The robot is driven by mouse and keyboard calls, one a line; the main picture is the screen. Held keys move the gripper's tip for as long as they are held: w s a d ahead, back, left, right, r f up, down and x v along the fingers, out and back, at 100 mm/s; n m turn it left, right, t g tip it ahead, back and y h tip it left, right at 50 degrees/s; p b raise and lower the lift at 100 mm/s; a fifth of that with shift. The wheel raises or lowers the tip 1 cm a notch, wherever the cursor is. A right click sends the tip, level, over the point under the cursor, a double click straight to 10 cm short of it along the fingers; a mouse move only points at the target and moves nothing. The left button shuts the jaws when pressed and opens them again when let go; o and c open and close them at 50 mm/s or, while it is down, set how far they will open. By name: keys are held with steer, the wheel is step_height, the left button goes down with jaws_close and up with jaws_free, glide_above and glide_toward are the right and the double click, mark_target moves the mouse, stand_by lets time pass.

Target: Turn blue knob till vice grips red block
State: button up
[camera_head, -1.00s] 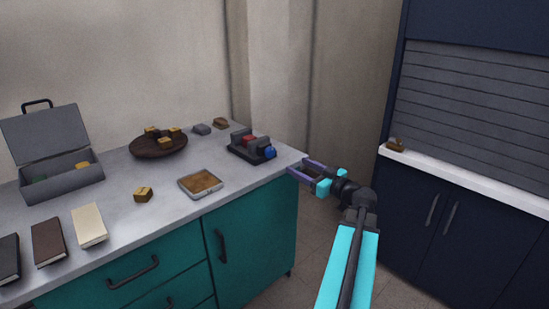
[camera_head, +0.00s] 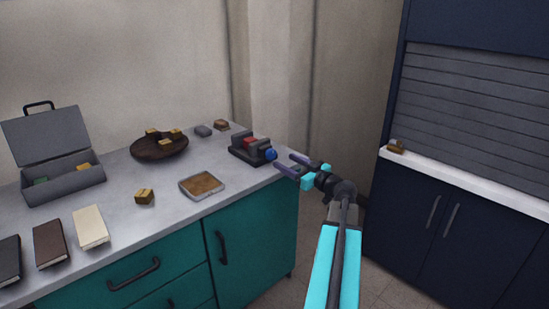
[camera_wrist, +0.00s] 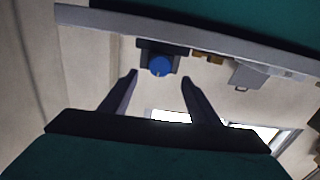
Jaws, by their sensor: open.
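The grey vice (camera_head: 247,152) stands at the right end of the counter, with the red block (camera_head: 250,142) between its jaws; whether the jaws touch the block is too small to tell. The blue knob (camera_head: 271,154) is on the vice's right end, facing my gripper. My gripper (camera_head: 283,162) is open and empty, just right of the knob and apart from it. In the wrist view the blue knob (camera_wrist: 161,66) shows ahead, between and beyond the two open fingertips (camera_wrist: 159,76). The red block is hidden there.
On the counter (camera_head: 120,185) are a framed brown tray (camera_head: 201,185), a dark bowl (camera_head: 160,148) with yellow-brown blocks, an open grey toolbox (camera_head: 62,185), and several books. A navy cabinet (camera_head: 460,215) stands right, with floor between.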

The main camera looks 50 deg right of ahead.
mark_target(272, 155)
steer(key=shift+w+d, duration=0.2)
steer(key=shift+w, duration=3.2)
steer(key=c, duration=1)
steer(key=shift+a, duration=0.3)
steer(key=shift+c, duration=0.3)
steer(key=shift+d, duration=0.2)
